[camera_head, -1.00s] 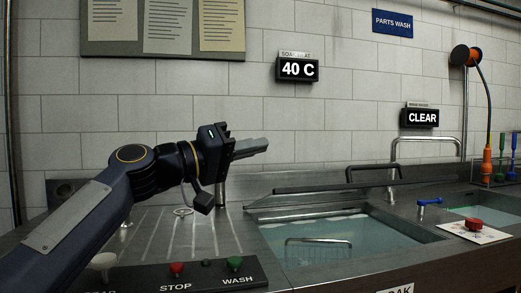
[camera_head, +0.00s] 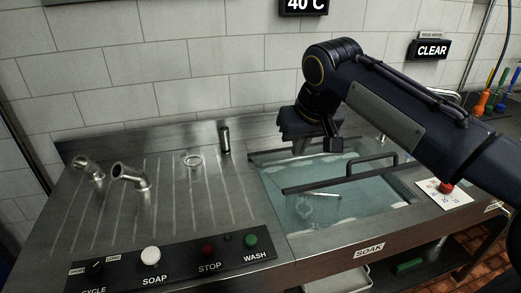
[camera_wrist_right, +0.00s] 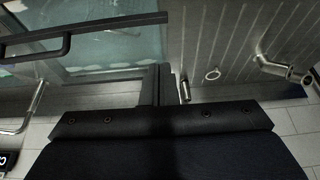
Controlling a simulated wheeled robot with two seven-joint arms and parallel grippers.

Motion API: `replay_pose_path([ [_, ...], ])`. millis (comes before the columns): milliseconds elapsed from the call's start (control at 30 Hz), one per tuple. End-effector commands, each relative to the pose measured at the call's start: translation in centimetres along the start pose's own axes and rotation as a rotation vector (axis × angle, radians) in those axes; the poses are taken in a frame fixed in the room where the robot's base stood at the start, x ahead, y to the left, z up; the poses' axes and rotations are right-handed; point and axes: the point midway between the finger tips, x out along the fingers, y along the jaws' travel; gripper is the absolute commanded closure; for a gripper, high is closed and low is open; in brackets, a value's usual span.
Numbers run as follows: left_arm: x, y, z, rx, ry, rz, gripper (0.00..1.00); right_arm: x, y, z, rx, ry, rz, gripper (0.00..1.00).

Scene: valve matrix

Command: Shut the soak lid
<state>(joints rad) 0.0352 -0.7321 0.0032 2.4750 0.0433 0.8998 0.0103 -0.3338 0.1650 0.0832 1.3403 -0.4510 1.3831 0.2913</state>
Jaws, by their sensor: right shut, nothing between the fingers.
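The soak lid is a clear panel with a dark front bar (camera_head: 335,180) and a raised black handle (camera_head: 372,163). In the head view it stands tilted over the back part of the water-filled soak tank (camera_head: 290,213), partly open. The bar also shows at upper left in the right wrist view (camera_wrist_right: 90,28). My right gripper (camera_head: 300,146) is above the back left of the tank, beside the lid and apart from the handle. Its fingers (camera_wrist_right: 157,85) are shut and empty in the wrist view. My left gripper is out of view.
A short metal post (camera_head: 224,139) and a ring (camera_head: 193,160) are on the ribbed drainboard left of the tank. Pipe fittings (camera_head: 132,177) stand further left. A button panel (camera_head: 180,258) lines the front. A red knob (camera_head: 446,188) sits right of the tank.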

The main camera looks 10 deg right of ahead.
Motion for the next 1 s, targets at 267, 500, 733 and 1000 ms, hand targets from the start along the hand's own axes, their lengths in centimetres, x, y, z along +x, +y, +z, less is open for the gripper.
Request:
replay_pose_path([
  [267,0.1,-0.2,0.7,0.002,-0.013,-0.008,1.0,2.0,-0.1,-0.5,0.0,-0.004,0.007,1.0],
  [500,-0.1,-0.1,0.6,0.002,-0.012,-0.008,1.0,7.0,-0.1,-0.4,-0.001,-0.005,0.006,1.0],
  [733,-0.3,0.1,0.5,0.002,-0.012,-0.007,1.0,10.8,0.0,0.7,0.0,-0.002,0.006,1.0],
  [1000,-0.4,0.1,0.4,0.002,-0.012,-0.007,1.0,12.4,0.0,2.2,0.001,0.0,0.005,1.0],
])
